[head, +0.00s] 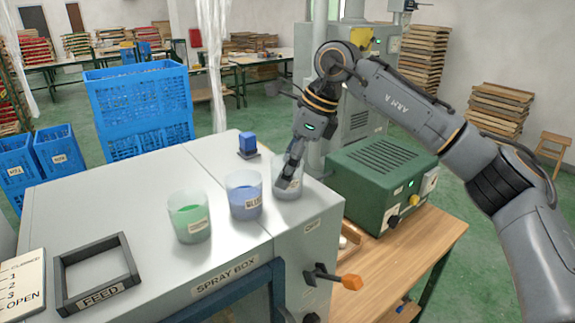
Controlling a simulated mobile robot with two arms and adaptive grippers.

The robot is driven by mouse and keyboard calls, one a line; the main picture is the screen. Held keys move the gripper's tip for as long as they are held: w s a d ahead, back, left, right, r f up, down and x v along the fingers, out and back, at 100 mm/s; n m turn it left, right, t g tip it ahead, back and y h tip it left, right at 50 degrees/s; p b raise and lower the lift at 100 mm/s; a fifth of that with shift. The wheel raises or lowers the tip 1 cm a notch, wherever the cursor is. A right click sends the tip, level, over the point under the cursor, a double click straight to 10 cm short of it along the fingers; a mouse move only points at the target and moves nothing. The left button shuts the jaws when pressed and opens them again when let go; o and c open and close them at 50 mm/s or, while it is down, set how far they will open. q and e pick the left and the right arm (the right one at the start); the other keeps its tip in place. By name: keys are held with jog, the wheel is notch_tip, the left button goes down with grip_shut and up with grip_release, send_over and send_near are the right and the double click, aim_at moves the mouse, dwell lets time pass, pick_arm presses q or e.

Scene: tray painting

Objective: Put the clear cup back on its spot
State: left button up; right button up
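The clear cup (292,190) is at the right end of a row of cups over the top of the spray box, near its right edge. My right gripper (288,174) comes down from above, and its fingers overlap the cup's rim and wall. The fingers look close together, but I cannot tell whether they are shut on the wall or whether the cup's base touches the box top. The cup looks upright and empty of colour. My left gripper does not show clearly.
A cup with blue liquid (245,205) stands just left of the clear cup, then a cup with green liquid (189,225). A blue block (247,143) stands behind. A dark FEED frame (98,300) lies front left. A green machine (383,182) stands right.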

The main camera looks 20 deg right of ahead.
jog(key=shift+r, duration=0.25)
jog(key=shift+d+r, duration=0.15)
jog(key=shift+r, duration=0.1)
jog(key=b+v, duration=0.2)
jog(key=v, duration=0.9)
jog(key=shift+r, duration=0.1)
